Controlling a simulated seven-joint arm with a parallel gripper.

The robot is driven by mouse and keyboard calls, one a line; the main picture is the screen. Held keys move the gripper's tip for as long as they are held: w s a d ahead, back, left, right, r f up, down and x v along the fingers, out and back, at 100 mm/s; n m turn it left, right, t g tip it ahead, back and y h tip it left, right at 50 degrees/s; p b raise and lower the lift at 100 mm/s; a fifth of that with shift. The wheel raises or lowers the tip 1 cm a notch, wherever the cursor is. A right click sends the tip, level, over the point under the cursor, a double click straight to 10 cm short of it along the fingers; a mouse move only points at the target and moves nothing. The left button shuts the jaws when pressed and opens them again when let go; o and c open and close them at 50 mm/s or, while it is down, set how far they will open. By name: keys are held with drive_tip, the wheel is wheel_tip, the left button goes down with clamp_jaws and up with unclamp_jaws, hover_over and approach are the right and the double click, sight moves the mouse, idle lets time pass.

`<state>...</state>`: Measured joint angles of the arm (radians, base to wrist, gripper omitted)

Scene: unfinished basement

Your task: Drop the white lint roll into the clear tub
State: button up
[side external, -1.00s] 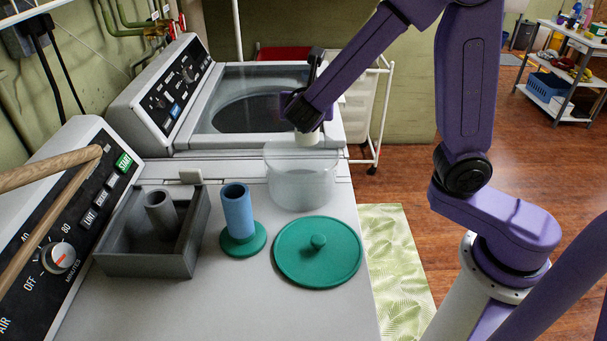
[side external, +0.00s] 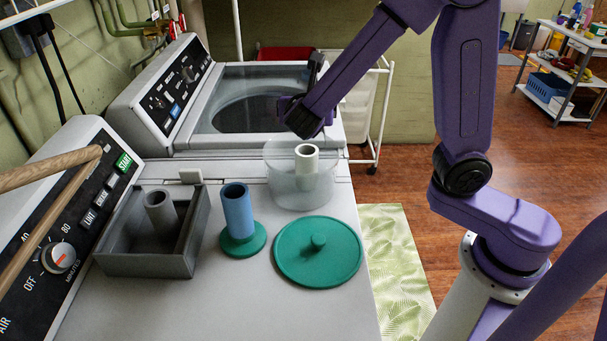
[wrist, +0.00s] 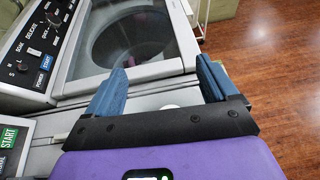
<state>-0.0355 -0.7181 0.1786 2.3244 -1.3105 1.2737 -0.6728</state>
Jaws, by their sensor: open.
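The white lint roll (side external: 306,168) is upright inside the walls of the clear tub (side external: 279,190), towards its right side. I cannot tell whether its lower end touches the tub's floor. My gripper (side external: 303,128) is just above the tub and apart from the roll. In the wrist view my gripper (wrist: 160,75) has its two blue fingers spread with nothing between their tips. A small white patch (wrist: 168,107) shows behind the gripper's bar there, mostly hidden; it may be the roll.
A green lid with a knob (side external: 318,262) lies in front of the tub. A blue roll on a green base (side external: 238,212) stands left of it. A grey open box (side external: 150,262) holds a grey roll (side external: 160,212). A washer (side external: 235,95) stands behind. The machine top's front is clear.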

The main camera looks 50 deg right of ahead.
drive_tip(key=v, duration=1.6)
drive_tip(key=shift+s+a, duration=0.2)
drive_tip(key=shift+a, duration=0.05)
drive_tip(key=shift+r, duration=0.1)
drive_tip(key=s+d+f+m+g+y, duration=0.4)
drive_tip(key=s+d+f+m+y, duration=0.1)
drive_tip(key=s, duration=0.4)
drive_tip(key=s+d+f+m+g+y, duration=0.4)
drive_tip(key=s+d+f+m+y, duration=0.1)
drive_tip(key=s+m, duration=0.3)
drive_tip(key=shift+s+d+f+m+g, duration=0.4)
drive_tip(key=shift+s+f, duration=0.05)
drive_tip(key=shift+f, duration=0.45)
